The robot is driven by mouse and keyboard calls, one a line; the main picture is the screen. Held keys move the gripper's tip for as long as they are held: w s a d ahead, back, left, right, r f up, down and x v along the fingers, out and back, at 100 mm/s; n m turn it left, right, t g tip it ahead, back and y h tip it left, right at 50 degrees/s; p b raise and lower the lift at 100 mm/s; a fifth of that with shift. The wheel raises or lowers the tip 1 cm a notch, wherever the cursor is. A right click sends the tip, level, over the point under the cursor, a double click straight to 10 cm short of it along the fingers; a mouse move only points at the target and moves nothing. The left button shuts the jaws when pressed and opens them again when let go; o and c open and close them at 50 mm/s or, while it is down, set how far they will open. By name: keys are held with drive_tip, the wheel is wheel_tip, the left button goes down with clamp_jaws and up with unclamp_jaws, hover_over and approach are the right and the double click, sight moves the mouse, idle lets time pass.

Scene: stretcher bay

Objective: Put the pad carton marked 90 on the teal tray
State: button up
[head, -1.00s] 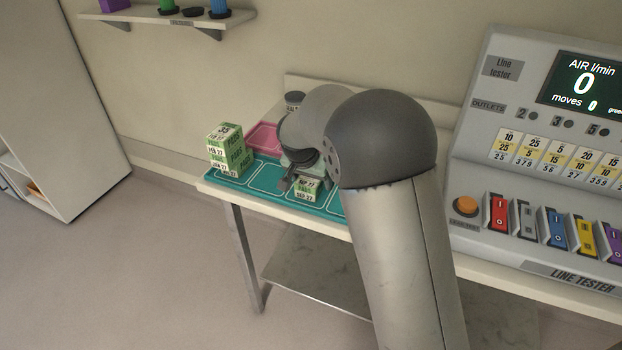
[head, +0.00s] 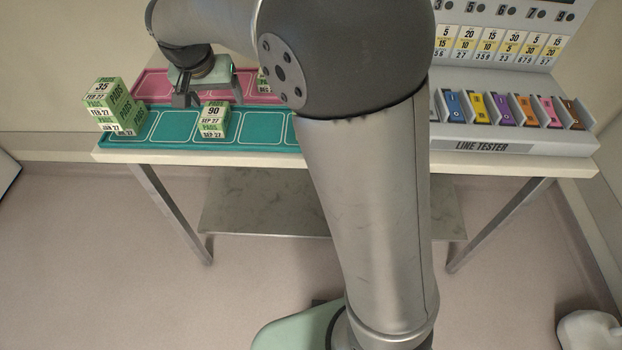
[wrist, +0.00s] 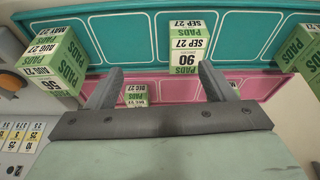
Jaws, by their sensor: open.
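The pad carton marked 90 (head: 213,117) is a small green and white box. It stands upright on the teal tray (head: 262,139), in one of the outlined slots. The wrist view shows it too (wrist: 188,48), standing beyond the fingertips. My gripper (head: 183,99) is open and empty, behind and to the left of the carton. In the wrist view its two fingers (wrist: 160,80) are spread wide, apart from the carton.
Cartons topped by one marked 35 (head: 116,100) are stacked at the teal tray's left end. A pink tray (head: 155,84) lies behind, with a DEC 27 carton (wrist: 137,94) on it. A carton marked 56 (wrist: 57,65) stands left in the wrist view. The line tester (head: 480,146) is to the right.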

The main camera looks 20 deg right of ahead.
drive_tip(key=s+d+f+n+g, duration=0.1)
drive_tip(key=s+d+f, duration=0.1)
drive_tip(key=s+d, duration=0.3)
drive_tip(key=s+d+f+n+g+y, duration=0.1)
drive_tip(key=s+d, duration=0.4)
drive_tip(key=s, duration=0.8)
drive_tip(key=s+d+f+n+g, duration=0.1)
drive_tip(key=s+d+f+n, duration=0.1)
drive_tip(key=s, duration=0.8)
drive_tip(key=d+f, duration=0.1)
drive_tip(key=d, duration=0.1)
drive_tip(key=shift+d+f+y, duration=0.3)
drive_tip(key=shift+d+f, duration=0.1)
